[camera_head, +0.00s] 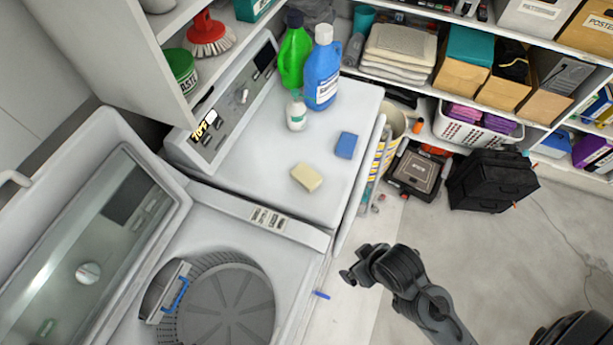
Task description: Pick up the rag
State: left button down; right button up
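I cannot tell for certain which thing is the rag. A crumpled grey cloth-like bundle (318,11) lies at the far back of the white machine top, partly hidden by the bottles and cut by the top edge. Folded pale cloths (397,50) are stacked on the shelf at the back. My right gripper (352,264) is in front of the machines, over the floor, with its fingers apart and nothing visible between them. It is far from both cloths.
A green bottle (294,60), a blue bottle (322,75), a small white bottle (296,112), a yellow sponge (306,177) and a blue block (346,145) are on the machine top. The washer lid (95,235) stands open. A black case (492,180) is on the floor.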

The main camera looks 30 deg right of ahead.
pick_arm(q)
jog(key=shift+c, duration=0.4)
grip_release()
dwell(0.4)
